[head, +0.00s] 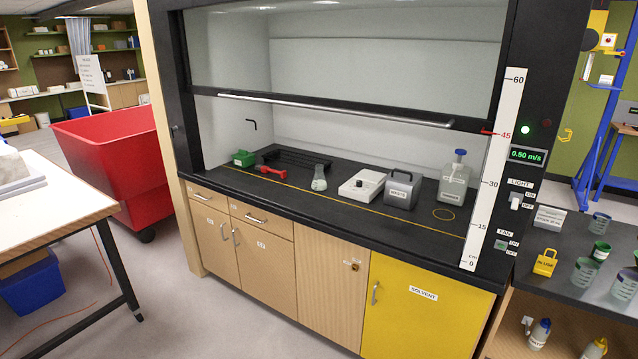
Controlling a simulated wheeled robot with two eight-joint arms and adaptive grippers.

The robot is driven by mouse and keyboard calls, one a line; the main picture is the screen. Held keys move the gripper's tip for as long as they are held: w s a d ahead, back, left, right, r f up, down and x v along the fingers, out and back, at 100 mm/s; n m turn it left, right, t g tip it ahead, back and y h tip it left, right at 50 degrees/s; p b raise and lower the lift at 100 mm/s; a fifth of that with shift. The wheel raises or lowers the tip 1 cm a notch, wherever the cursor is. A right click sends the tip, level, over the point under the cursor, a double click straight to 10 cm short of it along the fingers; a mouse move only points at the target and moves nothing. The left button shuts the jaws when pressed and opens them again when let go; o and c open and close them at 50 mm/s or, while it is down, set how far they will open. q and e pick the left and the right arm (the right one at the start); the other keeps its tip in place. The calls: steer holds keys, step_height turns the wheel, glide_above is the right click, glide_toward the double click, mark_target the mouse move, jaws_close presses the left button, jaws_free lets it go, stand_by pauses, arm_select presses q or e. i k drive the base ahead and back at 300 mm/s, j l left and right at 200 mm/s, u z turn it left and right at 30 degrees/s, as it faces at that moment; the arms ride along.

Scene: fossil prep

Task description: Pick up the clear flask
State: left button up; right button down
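The clear flask (319,178) is a small conical glass vessel with pale contents in its lower part. It stands upright on the black work surface (335,205) inside the fume hood, left of a white box-shaped device. The raised sash leaves an opening in front of it. Neither of my grippers is in the head view.
Near the flask are a red tool (271,171), a green box (244,158), a white device (361,185), a grey waste box (401,189) and a blue-capped bottle (454,178). The sash handle (330,109) spans above. A red bin (110,165) stands left; floor in front is clear.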

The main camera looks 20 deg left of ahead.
mark_target(319, 182)
steer(key=i+j+z, duration=0.15)
steer(key=z, duration=0.35)
steer(key=j+z, duration=0.5)
steer(key=i+j+z, duration=0.1)
steer(key=j+z, duration=0.2)
steer(key=j, duration=1)
steer(key=j+z, duration=0.3)
steer(key=j, duration=1.65)
steer(key=k+j, duration=0.15)
steer(key=j, duration=0.5)
